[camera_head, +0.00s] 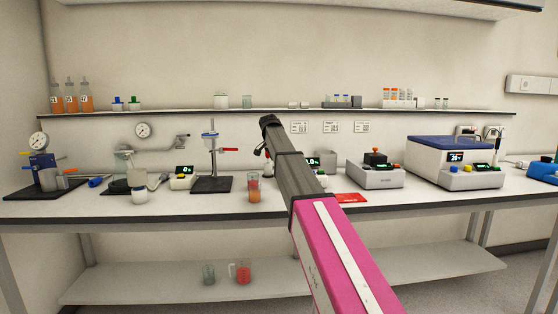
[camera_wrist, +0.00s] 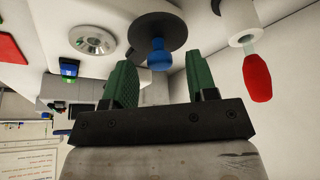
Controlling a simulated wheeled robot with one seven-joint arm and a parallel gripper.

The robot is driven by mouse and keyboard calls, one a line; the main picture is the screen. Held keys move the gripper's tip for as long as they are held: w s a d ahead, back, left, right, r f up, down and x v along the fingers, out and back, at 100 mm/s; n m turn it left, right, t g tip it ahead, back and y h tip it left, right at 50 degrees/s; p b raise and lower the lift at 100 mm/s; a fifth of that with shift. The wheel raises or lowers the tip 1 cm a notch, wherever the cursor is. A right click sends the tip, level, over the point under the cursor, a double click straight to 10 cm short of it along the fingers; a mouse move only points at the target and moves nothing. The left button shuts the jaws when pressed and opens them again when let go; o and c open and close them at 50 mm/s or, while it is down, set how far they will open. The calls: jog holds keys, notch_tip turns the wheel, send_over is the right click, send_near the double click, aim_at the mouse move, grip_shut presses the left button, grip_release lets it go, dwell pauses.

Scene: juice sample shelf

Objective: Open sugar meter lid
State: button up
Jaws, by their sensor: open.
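In the wrist view, a black disc with a blue knob (camera_wrist: 158,50) lies ahead of my gripper (camera_wrist: 159,62). It looks like the lid of the sugar meter. Beside it is a round metal well (camera_wrist: 92,40) in a white body. My gripper is open with its two green fingers apart and nothing between them; the blue knob lies in line with the gap. I cannot tell whether the fingers touch it. In the head view my arm hides much of the meter, whose display (camera_head: 313,162) shows beside it.
A red-bulbed dropper (camera_wrist: 257,78) in a white holder stands close to the right finger. A red card (camera_head: 350,198) lies on the bench. A glass with orange liquid (camera_head: 254,190) stands near the front edge. A grey instrument (camera_head: 375,177) stands to the right.

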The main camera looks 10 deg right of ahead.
jog(key=v, duration=1)
